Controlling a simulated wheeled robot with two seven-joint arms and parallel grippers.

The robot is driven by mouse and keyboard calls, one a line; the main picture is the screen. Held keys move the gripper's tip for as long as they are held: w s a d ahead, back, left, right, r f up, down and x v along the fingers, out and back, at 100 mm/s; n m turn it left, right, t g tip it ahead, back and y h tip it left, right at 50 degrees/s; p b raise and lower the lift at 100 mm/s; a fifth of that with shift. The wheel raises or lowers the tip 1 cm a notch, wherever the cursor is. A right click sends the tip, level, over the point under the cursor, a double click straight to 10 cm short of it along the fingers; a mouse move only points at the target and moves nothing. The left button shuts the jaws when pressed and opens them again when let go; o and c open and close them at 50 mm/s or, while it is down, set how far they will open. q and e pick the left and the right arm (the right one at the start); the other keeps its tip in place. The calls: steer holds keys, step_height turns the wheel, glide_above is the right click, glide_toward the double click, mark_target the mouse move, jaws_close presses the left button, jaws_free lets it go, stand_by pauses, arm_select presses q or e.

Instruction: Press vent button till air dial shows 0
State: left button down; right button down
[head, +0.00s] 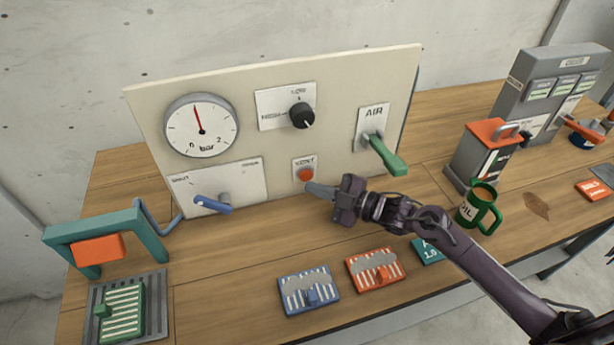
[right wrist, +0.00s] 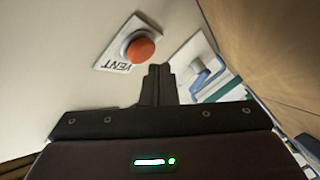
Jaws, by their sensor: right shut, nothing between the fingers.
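The orange-red vent button (head: 306,174) sits on a plate marked VENT, low on the upright beige panel (head: 345,85). It also shows in the right wrist view (right wrist: 140,48). The round air dial (head: 201,125), marked bar with 0 and 2, is at the panel's upper left; its red needle points nearly straight up, slightly left, around mid-scale. My right gripper (head: 310,188) is shut and empty, its fingertips just below and in front of the button. In the right wrist view its fingertips (right wrist: 160,72) appear beside the button, with a gap. My left gripper is out of view.
A green AIR lever (head: 388,155), a black knob (head: 302,115) and a blue-handled valve (head: 212,203) stick out from the panel. A green oil mug (head: 478,208) stands at right. Blue (head: 309,290) and orange (head: 375,269) striped blocks lie on the wooden table in front.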

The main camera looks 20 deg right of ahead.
steer(key=shift+w, duration=0.2)
stand_by(0.7)
steer(key=shift+w+b, duration=0.25)
steer(key=shift+b, duration=0.05)
steer(key=shift+w+b, duration=0.35)
steer(key=shift+w, duration=0.05)
stand_by(0.6)
steer(key=shift+s, duration=0.15)
stand_by(2.2)
steer(key=shift+s+p, duration=0.6)
steer(key=shift+s, duration=0.1)
steer(key=shift+s+r+p, duration=0.1)
steer(key=shift+s+p, duration=0.4)
steer(key=shift+s, duration=0.05)
steer(key=s+p, duration=0.1)
steer(key=s, duration=0.1)
steer(key=shift+s+p, duration=0.3)
steer(key=shift+s, duration=0.7)
